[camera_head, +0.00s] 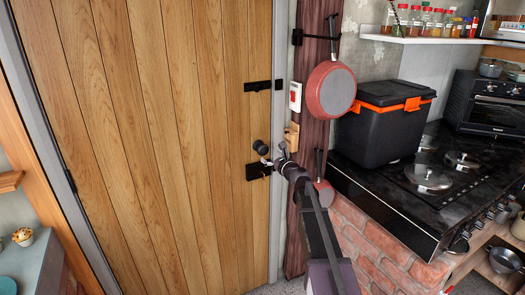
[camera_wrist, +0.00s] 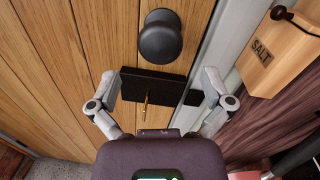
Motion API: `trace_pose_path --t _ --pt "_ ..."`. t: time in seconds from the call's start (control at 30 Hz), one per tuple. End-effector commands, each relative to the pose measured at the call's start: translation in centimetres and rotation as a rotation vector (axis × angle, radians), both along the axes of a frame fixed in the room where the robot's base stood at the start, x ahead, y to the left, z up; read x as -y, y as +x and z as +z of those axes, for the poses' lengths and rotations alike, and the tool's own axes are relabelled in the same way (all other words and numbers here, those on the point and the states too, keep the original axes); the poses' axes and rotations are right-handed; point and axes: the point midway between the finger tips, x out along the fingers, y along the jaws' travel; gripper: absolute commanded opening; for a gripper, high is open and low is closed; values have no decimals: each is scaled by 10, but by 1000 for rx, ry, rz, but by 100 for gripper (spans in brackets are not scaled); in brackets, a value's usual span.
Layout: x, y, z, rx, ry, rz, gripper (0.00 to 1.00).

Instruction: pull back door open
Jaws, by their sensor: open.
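The wooden plank door (camera_head: 150,130) stands at the left of the head view and looks closed in its grey frame. It also fills much of the wrist view (camera_wrist: 60,60). A round black knob (camera_wrist: 160,37) sits near its right edge; it also shows in the head view (camera_head: 260,147). Below it is a black lock plate (camera_wrist: 135,84) with a brass key (camera_wrist: 146,99). My gripper (camera_wrist: 160,78) is open, its fingers spread to either side of the plate, below the knob, with nothing between them gripped. In the head view my gripper (camera_head: 273,159) is close to the plate, partly covering it.
A black latch (camera_head: 258,86) is higher on the door. A black cool box (camera_head: 375,135) stands on the stove counter, right of my arm.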

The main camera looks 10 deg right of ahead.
Motion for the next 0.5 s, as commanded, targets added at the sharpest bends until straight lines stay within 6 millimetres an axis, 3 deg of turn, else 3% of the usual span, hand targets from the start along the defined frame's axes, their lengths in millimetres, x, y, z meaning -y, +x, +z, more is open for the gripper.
trace_pose_path --t 0.2,0.5 --pt "-13 34 0 0 0 2 100" --pt "-24 58 0 0 0 1 100"
